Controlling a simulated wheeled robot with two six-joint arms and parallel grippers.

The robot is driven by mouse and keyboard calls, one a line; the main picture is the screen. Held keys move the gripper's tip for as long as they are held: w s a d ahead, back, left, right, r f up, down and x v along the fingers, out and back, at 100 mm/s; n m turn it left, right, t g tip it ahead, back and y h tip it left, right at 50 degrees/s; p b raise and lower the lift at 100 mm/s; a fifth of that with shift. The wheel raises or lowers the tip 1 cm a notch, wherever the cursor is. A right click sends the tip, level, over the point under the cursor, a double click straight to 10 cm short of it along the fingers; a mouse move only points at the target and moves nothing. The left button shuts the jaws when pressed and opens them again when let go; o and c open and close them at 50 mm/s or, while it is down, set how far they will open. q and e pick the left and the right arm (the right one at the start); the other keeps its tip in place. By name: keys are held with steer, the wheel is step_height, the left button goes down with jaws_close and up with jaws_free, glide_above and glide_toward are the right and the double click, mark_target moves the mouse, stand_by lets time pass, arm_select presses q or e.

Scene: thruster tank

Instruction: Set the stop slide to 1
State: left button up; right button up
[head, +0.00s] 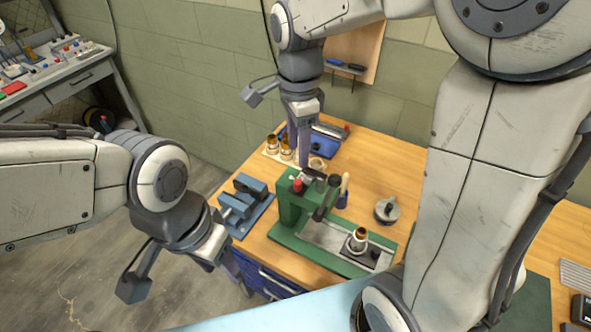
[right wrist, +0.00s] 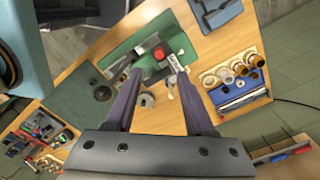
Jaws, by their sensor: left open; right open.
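The green press (head: 292,203) stands on the wooden table, with a red knob (head: 297,185) at its top. In the right wrist view, a pale metal strip (right wrist: 174,63) beside the red knob (right wrist: 160,53) looks like the stop slide; its marks are too small to read. My right gripper (head: 304,158) points down just above the press head. Its two fingers (right wrist: 160,74) are apart, with the press top beyond them and nothing held. My left gripper (head: 240,276) is open by the table's front left edge, away from the press; its fingertips are partly hidden.
A blue vise (head: 244,205) stands left of the press. A cup-like part (head: 357,240) sits on the press base. A round metal piece (head: 386,211) lies to its right. Brass parts (head: 280,148) and a blue tray (head: 325,146) are behind. My right arm covers much of the table's right.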

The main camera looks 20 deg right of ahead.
mark_target(298, 182)
step_height(298, 182, down, 10)
steer(key=shift+s+r+p, duration=0.1)
steer(key=shift+r+p, duration=0.15)
steer(key=shift+p, duration=0.3)
jaws_close()
